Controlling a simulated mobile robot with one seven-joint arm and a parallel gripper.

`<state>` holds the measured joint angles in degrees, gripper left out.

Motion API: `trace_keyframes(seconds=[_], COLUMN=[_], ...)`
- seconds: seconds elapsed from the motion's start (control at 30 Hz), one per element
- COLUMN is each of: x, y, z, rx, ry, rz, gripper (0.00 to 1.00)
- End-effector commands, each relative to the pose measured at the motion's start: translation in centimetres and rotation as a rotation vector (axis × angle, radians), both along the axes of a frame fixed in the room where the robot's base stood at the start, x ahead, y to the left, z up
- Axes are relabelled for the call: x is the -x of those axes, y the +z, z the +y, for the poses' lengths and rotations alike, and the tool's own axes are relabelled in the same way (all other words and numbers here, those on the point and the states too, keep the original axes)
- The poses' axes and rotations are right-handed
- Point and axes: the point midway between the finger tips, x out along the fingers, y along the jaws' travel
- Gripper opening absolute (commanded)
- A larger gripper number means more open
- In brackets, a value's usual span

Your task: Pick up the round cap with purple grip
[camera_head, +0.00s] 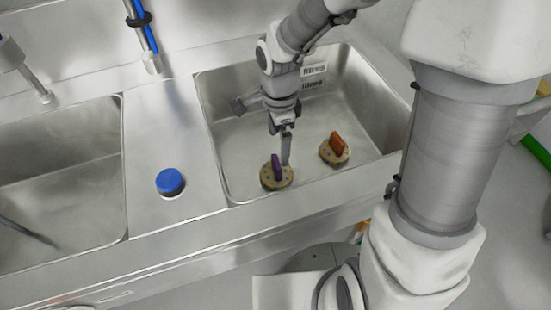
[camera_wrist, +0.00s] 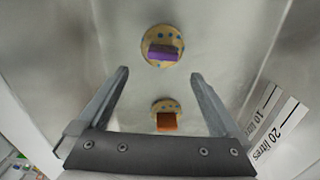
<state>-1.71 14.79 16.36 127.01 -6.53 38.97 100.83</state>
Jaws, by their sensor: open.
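The round cap with the purple grip (camera_head: 268,181) lies flat in the right sink basin, near its front wall. It is a tan disc with blue dots and an upright purple bar. In the wrist view the purple-grip cap (camera_wrist: 161,53) lies just beyond the fingertips, roughly centred between them. My gripper (camera_head: 286,160) points down into the basin, its fingertips appearing close behind the purple grip in the head view. In the wrist view my gripper (camera_wrist: 159,73) is open with nothing held. Its height above the cap is hard to judge.
A similar cap with an orange grip (camera_head: 337,147) lies to the right in the basin; it also shows in the wrist view (camera_wrist: 167,121), between the fingers. The basin's front rim (camera_head: 300,197) is close to the purple-grip cap. A blue round cap (camera_head: 170,181) sits on the left ledge.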

Motion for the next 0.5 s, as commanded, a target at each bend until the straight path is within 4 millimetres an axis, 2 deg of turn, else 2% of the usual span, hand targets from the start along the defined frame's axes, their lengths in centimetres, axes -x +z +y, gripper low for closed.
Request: trace_keyframes(seconds=[0.03, 0.2, 0.5], x=[0.1, 0.0, -0.1], y=[-1.6, -4.4, -6.8], z=[0.0, 0.0, 0.2], rx=[0.001, 0.001, -0.001], ry=[0.0, 0.001, 0.002], rz=[0.005, 0.003, 0.001], gripper=[1.0, 1.0, 1.0])
